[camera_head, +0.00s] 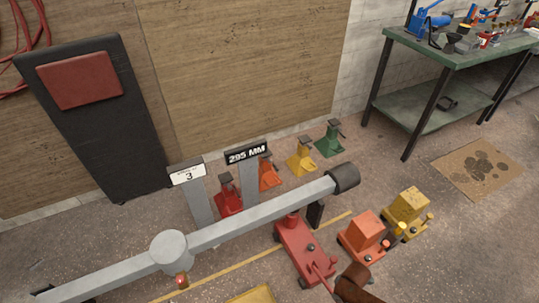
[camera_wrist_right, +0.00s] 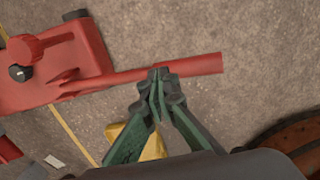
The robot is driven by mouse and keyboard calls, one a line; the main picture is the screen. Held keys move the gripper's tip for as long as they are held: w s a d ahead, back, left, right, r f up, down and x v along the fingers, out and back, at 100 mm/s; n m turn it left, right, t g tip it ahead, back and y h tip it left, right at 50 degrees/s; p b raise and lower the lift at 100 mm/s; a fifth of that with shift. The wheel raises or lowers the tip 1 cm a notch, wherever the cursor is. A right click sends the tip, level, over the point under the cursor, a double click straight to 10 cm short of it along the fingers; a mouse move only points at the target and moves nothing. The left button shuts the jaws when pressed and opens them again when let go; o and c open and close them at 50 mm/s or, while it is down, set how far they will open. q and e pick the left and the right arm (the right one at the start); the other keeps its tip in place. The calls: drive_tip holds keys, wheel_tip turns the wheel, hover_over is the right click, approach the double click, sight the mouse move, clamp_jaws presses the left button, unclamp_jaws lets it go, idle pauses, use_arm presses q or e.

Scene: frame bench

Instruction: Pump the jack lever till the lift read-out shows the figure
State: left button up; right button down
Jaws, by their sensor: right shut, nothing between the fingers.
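The red jack (camera_head: 303,248) stands on the floor by the end of a long grey beam (camera_head: 250,222). Its red lever (camera_head: 322,277) reaches toward the bottom of the head view; in the right wrist view the lever (camera_wrist_right: 195,67) runs right from the jack body (camera_wrist_right: 70,65). My right gripper (camera_wrist_right: 159,74) is shut and empty, its green fingers' tips overlapping the lever's lower edge; I cannot tell whether they touch. A black read-out (camera_head: 246,154) shows 295 MM. A white sign (camera_head: 187,174) shows 3, with small unreadable text above. My left gripper is not in view.
Orange (camera_head: 362,236) and yellow (camera_head: 405,212) blocky units stand right of the jack. Red, orange, yellow and green stands line the wall behind the beam. A green workbench (camera_head: 450,52) with tools is at the upper right. A yellow object (camera_wrist_right: 135,138) lies below my fingers.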

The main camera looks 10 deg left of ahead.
wheel_tip(320, 180, down, 2)
drive_tip(key=shift+s+f+b, duration=0.1)
drive_tip(key=shift+f+b, duration=0.1)
drive_tip(key=shift+b, duration=0.25)
drive_tip(key=shift+r+p, duration=0.3)
drive_tip(key=shift+r, duration=0.25)
use_arm(q)
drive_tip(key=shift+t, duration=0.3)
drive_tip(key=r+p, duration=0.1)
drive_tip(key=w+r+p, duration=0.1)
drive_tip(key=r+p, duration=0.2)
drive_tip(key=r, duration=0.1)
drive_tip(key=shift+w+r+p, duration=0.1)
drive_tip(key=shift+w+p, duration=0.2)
drive_tip(key=shift+p, duration=0.1)
use_arm(e)
wheel_tip(320, 180, up, 8)
drive_tip(key=shift+r, duration=0.2)
drive_tip(key=shift+f, duration=0.1)
use_arm(q)
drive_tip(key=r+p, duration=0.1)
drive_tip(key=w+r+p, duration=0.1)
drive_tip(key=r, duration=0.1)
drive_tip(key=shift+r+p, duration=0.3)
drive_tip(key=shift+p, duration=0.1)
use_arm(e)
wheel_tip(320, 180, up, 5)
drive_tip(key=shift+r, duration=0.1)
